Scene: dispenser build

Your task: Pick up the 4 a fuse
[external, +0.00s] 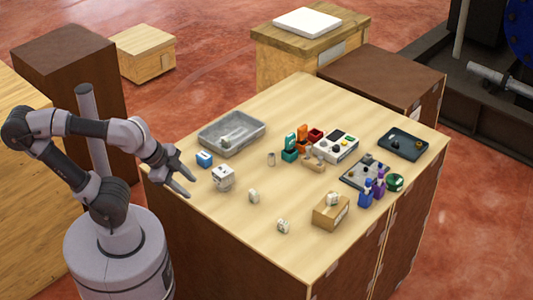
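I cannot tell which item is the 4 A fuse, as the labels are too small to read. Small pale pieces stand on the wooden table (190,147): one near the middle front (253,196), and a marked one nearer the front edge (283,226). A small grey upright piece (271,158) stands farther back. My gripper (191,187) is above the table's left edge, its fingers spread and nothing visible between them. It is left of a white block with dark marks (223,177), apart from the pale pieces.
Green and orange holders (290,148), a white device (345,148), a dark board (352,178), purple and blue figures (365,191) and a cardboard box (323,213) crowd the right. The front middle is mostly clear.

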